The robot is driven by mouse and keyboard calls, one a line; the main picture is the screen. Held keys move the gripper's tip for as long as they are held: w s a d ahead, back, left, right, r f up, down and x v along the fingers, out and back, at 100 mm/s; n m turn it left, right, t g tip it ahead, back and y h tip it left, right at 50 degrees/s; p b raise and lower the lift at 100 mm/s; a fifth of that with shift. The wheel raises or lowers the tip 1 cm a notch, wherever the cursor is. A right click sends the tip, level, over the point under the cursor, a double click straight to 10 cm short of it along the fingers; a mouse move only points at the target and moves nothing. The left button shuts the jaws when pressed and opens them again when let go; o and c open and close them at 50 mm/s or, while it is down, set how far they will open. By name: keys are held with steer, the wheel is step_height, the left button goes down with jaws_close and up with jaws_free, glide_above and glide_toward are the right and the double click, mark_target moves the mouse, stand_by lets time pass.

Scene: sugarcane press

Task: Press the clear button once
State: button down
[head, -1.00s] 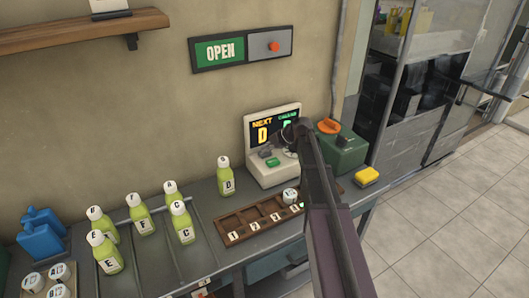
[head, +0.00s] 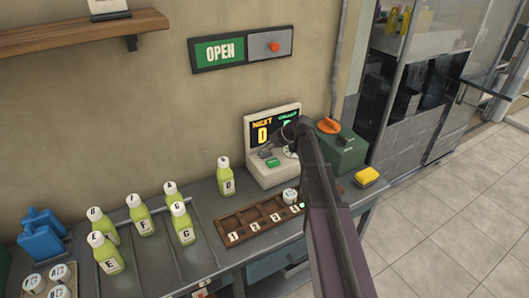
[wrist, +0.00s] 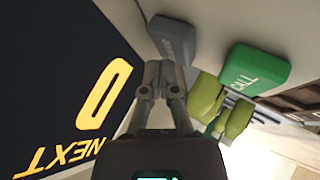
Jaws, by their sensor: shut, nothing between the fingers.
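The order machine (head: 262,176) is a cream console with a dark screen showing NEXT and D in orange. A grey button (wrist: 172,40), its lettering hard to read, sits beside the green CALL button (wrist: 258,68) in the wrist view. The green button also shows in the head view (head: 273,162). My gripper (wrist: 164,72) is shut and empty, its tips just below the grey button in the picture. Contact cannot be told. In the head view my gripper (head: 268,149) is over the console, close to the buttons, and my arm hides part of the screen.
A wooden numbered tray (head: 258,222) lies before the console. Bottle D (head: 226,180) stands to its left, with several other bottles farther left. A green box with an orange top (head: 342,150) and a yellow block (head: 367,177) are on the right.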

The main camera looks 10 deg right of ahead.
steer(key=shift+w+d+f, duration=0.1)
steer(key=shift+d, duration=0.15)
steer(key=shift+w+d+r+p, duration=0.1)
steer(key=shift+w+r+p, duration=0.4)
steer(key=shift+p, duration=0.5)
step_height(320, 180, up, 4)
steer(key=p, duration=0.3)
steer(key=shift+s+f, duration=0.1)
steer(key=shift+s+a+f+m, duration=0.15)
steer(key=shift+s+a+m, duration=0.15)
steer(key=shift+s, duration=0.15)
steer(key=s+f+m+g+h+p, duration=0.2)
steer(key=s+m+h, duration=0.5)
steer(key=s+m, duration=1.3)
steer(key=s+f+g, duration=0.1)
steer(key=s+g, duration=0.1)
steer(key=s, duration=0.6)
steer(key=shift+s+a+f+g+h+p, duration=0.15)
steer(key=shift+s+g+h+p, duration=0.15)
steer(key=shift+s+g+h, duration=0.1)
